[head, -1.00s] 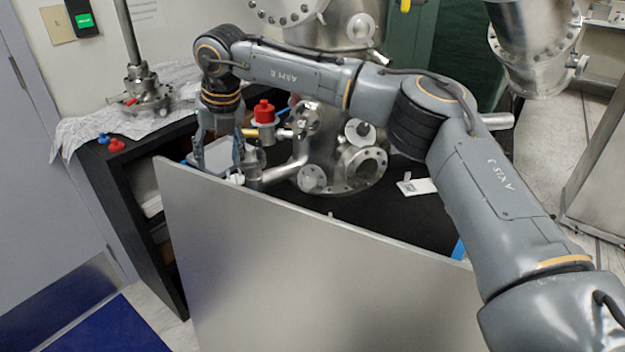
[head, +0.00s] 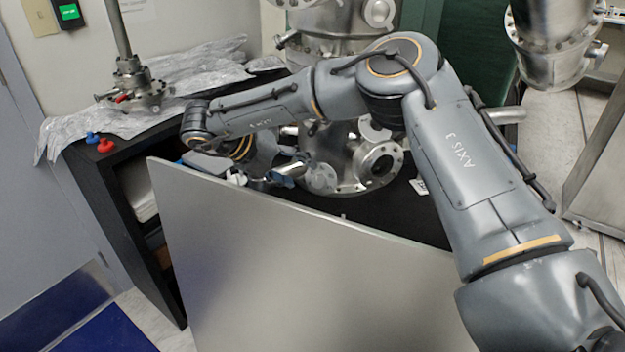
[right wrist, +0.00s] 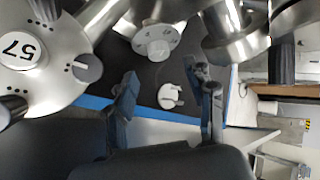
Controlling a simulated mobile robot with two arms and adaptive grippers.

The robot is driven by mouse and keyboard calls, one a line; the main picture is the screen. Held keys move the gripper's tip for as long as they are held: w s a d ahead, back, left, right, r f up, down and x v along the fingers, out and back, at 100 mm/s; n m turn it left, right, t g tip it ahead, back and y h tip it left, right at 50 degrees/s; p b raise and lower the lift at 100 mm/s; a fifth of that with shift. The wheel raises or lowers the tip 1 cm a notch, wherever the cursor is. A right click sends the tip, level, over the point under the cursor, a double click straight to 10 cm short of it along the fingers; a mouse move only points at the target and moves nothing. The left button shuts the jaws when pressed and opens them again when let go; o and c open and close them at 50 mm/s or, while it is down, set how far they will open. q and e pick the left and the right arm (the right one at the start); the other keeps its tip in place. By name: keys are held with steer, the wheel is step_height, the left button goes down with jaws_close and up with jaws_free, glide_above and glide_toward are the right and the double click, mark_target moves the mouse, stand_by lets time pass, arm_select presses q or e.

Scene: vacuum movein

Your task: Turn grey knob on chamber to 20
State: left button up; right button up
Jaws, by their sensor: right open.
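The metal chamber (head: 345,160) stands on the black table, partly hidden by my right arm. In the right wrist view a pale grey knob (right wrist: 153,40) with dial markings sits just beyond the fingertips; its setting is too small to read. My right gripper (head: 285,172) is low beside the chamber's left side, partly hidden by its own wrist. My left gripper is not in view.
A small white piece (right wrist: 169,96) lies on the black surface below the knob. A large grey panel (head: 300,270) stands in front of the table. Crumpled foil (head: 190,80) and small red (head: 105,145) and blue pieces lie at left. A flange marked 57 (right wrist: 30,50) is close by.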

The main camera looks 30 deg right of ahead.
mark_target(317, 181)
steer(key=x, duration=0.6)
steer(key=shift+d+f, duration=0.1)
steer(key=shift+f, duration=0.05)
steer(key=shift+c, duration=0.2)
jaws_close()
